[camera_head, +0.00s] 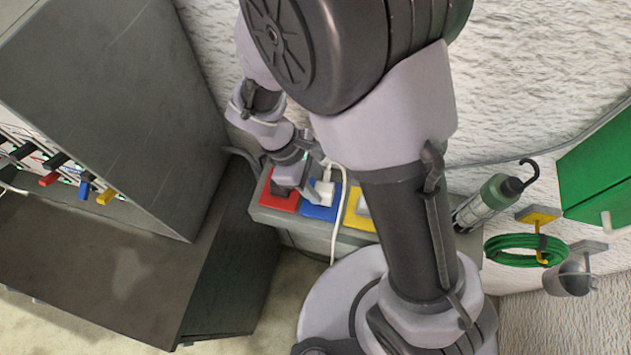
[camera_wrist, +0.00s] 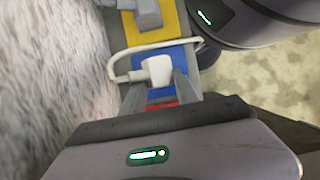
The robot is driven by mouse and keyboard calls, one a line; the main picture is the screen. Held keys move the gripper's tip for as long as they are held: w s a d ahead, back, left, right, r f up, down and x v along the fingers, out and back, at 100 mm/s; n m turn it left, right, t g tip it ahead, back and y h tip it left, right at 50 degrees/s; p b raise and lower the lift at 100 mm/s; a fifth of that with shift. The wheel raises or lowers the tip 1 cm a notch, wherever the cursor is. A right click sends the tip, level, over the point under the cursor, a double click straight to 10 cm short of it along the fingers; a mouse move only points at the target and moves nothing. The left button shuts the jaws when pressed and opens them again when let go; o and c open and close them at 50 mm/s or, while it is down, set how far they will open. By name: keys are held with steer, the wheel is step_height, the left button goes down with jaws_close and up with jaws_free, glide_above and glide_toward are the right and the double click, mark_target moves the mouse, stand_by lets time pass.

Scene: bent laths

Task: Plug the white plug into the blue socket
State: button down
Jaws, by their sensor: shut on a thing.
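The white plug (camera_head: 325,188) is at the blue socket (camera_head: 319,212) on the grey strip, with its white cord hanging down the front. In the wrist view, the white plug (camera_wrist: 159,70) lies over the blue socket (camera_wrist: 178,55), between the two fingertips of my gripper (camera_wrist: 158,80). My gripper (camera_head: 307,183) is shut on the plug, coming from the red socket's side in the head view. The plug's underside is hidden, so I cannot tell how deep it sits in the socket.
A red socket (camera_head: 281,201) and a yellow socket (camera_head: 353,221) flank the blue one. A grey plug (camera_wrist: 147,14) sits on the yellow socket. A dark cabinet (camera_head: 110,110) stands left; a lamp (camera_head: 487,203) and a green cable coil (camera_head: 520,248) are right.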

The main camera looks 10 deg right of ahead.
steer(key=shift+f+b, duration=0.45)
steer(key=shift+f, duration=0.15)
steer(key=c, duration=0.9)
jaws_free()
steer(key=shift+o, duration=0.2)
steer(key=p+v, duration=0.5)
steer(key=v, duration=1.2)
steer(key=shift+r, duration=0.25)
